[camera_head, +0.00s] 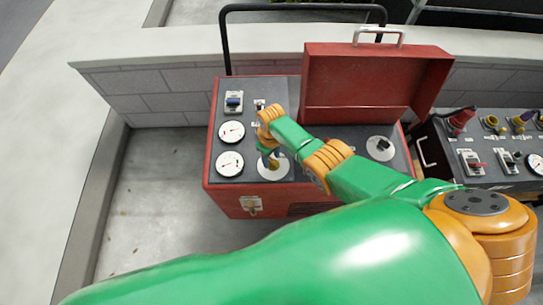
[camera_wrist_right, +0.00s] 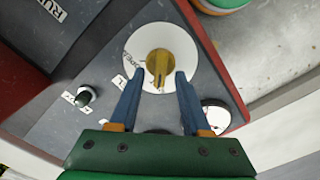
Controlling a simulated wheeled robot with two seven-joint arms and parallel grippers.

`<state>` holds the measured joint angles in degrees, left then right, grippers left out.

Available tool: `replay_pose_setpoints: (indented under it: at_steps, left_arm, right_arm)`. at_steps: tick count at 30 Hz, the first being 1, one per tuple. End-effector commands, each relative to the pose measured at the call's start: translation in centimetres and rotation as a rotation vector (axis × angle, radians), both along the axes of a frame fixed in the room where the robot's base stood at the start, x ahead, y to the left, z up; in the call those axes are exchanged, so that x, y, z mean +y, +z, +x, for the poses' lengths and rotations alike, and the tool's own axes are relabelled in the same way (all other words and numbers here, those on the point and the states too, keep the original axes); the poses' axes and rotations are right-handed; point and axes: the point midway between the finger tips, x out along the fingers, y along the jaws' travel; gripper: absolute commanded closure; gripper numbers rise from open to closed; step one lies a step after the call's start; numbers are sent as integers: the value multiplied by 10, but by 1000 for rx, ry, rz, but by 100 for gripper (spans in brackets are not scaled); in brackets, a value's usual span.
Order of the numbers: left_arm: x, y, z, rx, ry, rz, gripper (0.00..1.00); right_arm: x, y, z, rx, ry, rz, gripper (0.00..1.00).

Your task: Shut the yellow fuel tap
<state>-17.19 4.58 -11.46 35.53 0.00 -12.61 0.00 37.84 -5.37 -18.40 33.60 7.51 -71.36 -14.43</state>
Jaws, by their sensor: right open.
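The yellow fuel tap (camera_wrist_right: 158,62) sits at the middle of a white round dial (camera_wrist_right: 185,45) with partly readable lettering. In the right wrist view its handle points down the picture, toward my gripper. My right gripper (camera_wrist_right: 159,77) is open, with its two blue fingers on either side of the handle; I cannot tell whether they touch it. In the head view the right gripper (camera_head: 268,152) is over the dial (camera_head: 273,170) on the red machine's panel, and the tap (camera_head: 273,162) is partly hidden. My left gripper is not in view.
The red machine (camera_head: 225,195) has two gauges (camera_head: 230,147), a blue rocker switch (camera_head: 234,101) and another dial (camera_head: 380,147). Its red lid (camera_head: 365,80) stands open behind. A grey panel with switches (camera_head: 495,160) is at the right. A low block wall (camera_head: 165,80) runs behind.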

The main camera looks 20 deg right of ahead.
Motion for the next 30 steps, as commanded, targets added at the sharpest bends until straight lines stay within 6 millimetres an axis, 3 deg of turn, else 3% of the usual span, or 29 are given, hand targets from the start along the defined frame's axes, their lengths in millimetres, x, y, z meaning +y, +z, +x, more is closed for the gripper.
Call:
replay_pose_setpoints:
  at_steps: [4, 10, 25, 28, 30]
  left_arm:
    - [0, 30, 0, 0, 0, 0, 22]
    - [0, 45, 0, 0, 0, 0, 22]
    - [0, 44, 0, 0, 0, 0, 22]
    - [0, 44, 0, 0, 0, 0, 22]
    - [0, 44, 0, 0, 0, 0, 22]
  right_arm:
    - [0, 38, 0, -2, 0, 1, 52]
    - [0, 67, 0, 0, 0, 0, 52]
    - [0, 68, -1, -1, -2, 2, 52]
    - [1, 61, -15, -21, -29, 26, 52]
    - [-2, 57, -34, -53, -73, 50, 52]
